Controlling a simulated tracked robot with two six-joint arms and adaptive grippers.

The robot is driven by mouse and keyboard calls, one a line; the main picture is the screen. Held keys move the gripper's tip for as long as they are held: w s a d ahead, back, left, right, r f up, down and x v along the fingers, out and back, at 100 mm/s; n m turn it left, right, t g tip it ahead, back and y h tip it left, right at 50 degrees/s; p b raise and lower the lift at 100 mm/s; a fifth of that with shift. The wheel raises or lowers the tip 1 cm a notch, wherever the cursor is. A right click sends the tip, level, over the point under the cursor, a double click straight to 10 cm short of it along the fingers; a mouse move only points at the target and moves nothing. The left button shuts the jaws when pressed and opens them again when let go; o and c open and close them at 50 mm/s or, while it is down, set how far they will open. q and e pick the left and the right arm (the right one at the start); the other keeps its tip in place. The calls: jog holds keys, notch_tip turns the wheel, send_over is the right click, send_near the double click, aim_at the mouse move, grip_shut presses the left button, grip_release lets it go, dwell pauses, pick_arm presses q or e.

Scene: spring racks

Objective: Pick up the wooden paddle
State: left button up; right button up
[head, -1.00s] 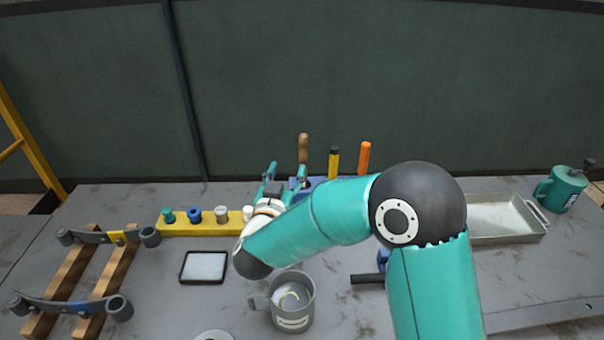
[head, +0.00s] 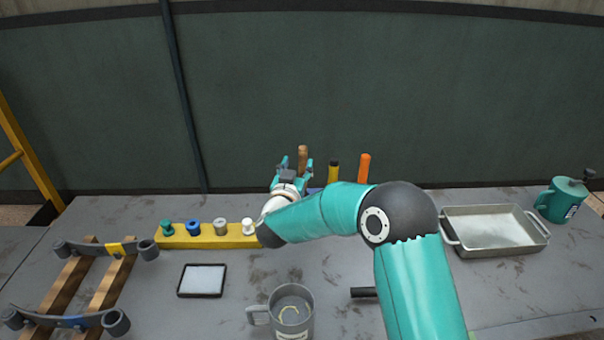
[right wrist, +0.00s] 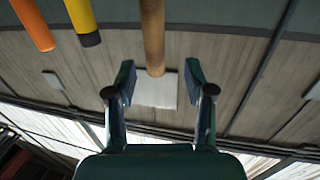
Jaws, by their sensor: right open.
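The wooden paddle shows as a brown handle (head: 303,154) standing upright at the back of the bench, in the head view. In the right wrist view its handle (right wrist: 153,38) comes in from the top edge, and its end lies between the fingertips, nearer the left one. My right gripper (head: 296,164) is open, its fingers on either side of the handle in the head view. In the right wrist view, the gripper (right wrist: 160,75) shows a gap at both fingers. The paddle's lower part is hidden. My left gripper is out of view.
A yellow-and-black handle (head: 333,173) and an orange handle (head: 364,169) stand just right of the paddle. A yellow strip (head: 180,241) with several plugs lies to the left. A mug (head: 292,325), a metal tray (head: 495,250) and a green can (head: 560,200) stand around.

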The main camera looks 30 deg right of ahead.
aim_at(302, 158)
jog(key=p+x, duration=0.2)
jog(key=x, duration=0.2)
jog(key=shift+w+d, duration=0.1)
jog(key=shift+d, duration=0.4)
jog(key=shift+w+d, duration=0.1)
jog(key=shift+w, duration=0.15)
grip_shut()
